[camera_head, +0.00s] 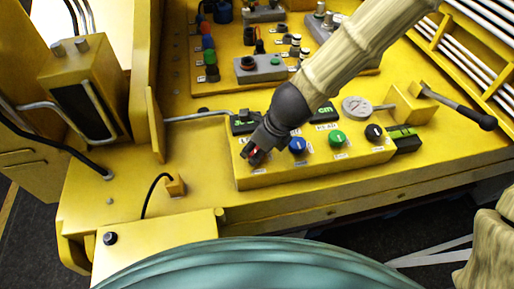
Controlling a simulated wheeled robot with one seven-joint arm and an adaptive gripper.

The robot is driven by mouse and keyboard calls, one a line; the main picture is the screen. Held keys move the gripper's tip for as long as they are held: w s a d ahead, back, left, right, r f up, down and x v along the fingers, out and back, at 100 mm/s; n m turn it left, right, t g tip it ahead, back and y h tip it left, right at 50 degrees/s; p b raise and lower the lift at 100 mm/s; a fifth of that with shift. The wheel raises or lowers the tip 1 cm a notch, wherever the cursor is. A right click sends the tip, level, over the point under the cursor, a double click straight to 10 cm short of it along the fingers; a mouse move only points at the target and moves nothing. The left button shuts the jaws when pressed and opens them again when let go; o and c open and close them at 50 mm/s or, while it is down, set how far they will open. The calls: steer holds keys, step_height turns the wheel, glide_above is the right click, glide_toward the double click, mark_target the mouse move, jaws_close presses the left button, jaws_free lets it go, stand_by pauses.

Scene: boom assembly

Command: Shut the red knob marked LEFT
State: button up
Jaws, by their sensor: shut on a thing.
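My gripper (257,155) is at the left end of a yellow control box (315,172). It is shut on a small red knob (254,153), of which only a bit of red shows between the fingers. The rest of the knob and any label on it are hidden by my gripper. My arm comes down to it from the upper right.
On the same box, to the right, stand a blue knob (298,146), a green knob (337,138) and a black knob (374,132). A lever with a black grip (474,117) juts out at the right. More switch blocks (260,69) stand behind.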

steer(key=o, duration=1)
steer(key=shift+r, duration=0.15)
steer(key=shift+v, duration=5.8)
steer(key=shift+d, duration=0.1)
